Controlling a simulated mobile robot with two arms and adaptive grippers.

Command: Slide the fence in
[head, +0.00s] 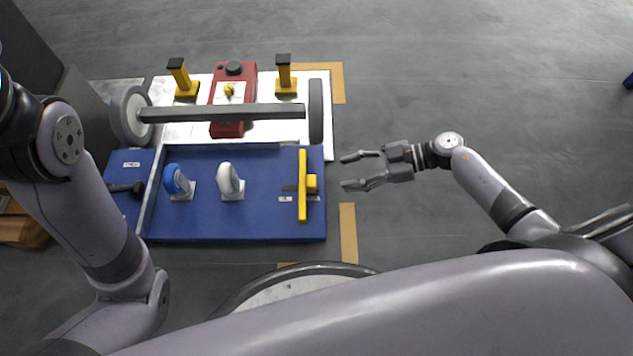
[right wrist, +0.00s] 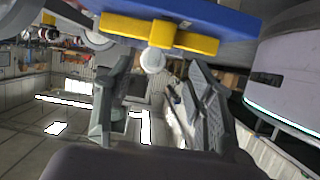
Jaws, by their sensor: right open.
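The fence is a yellow bar (head: 303,205) standing across the right end of the blue board (head: 260,222). A short yellow block (head: 312,183) sticks out from its right side. My left gripper is out of view.

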